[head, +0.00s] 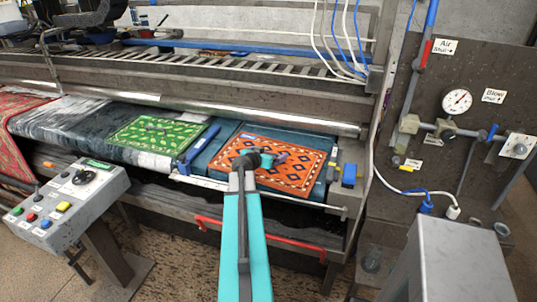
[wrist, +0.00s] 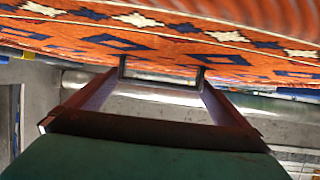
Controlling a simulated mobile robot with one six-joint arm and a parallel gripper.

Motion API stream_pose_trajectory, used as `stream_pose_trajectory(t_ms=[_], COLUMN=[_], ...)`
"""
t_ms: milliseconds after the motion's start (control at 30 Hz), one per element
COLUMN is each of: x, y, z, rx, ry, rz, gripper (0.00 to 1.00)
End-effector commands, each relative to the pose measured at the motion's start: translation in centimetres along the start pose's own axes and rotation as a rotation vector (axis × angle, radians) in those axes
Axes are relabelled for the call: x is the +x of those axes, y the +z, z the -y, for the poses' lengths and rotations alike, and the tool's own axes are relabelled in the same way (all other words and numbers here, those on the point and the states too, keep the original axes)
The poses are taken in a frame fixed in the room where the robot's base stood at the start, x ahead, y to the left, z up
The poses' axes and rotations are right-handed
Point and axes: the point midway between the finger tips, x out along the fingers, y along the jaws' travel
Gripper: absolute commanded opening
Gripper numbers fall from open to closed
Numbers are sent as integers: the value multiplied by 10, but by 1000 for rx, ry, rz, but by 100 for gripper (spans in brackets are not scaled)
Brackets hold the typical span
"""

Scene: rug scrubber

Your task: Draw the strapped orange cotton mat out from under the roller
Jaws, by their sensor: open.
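The orange mat (head: 303,168), patterned in dark blue and white, lies flat on the dark wet bed. Its far edge is close to the long metal roller (head: 215,108); I cannot tell how much lies under it. I cannot make out a strap clearly. My gripper (head: 262,157) is over the middle of the mat, and my arm covers part of its near side. In the wrist view the orange mat (wrist: 215,42) fills the top, with the roller (wrist: 160,95) behind. There my gripper (wrist: 161,72) has its two fingers apart, empty, close to the mat's surface.
A green mat (head: 155,137) lies left of the orange one, with a blue-handled tool (head: 200,145) between them. A control box (head: 70,200) stands front left. A red bar (head: 270,240) runs along the front. A gauge panel (head: 460,130) is at right.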

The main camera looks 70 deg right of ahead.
Motion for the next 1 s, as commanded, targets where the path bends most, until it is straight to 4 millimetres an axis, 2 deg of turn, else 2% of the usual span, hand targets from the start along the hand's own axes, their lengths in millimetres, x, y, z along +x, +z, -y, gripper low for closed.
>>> stream_pose_trajectory(t_ms=[367, 1000], x=[-20, -86], y=[1, 2], z=[0, -1], rx=[1, 0], ry=[-1, -1], rz=[-1, -1], gripper=[100, 100])
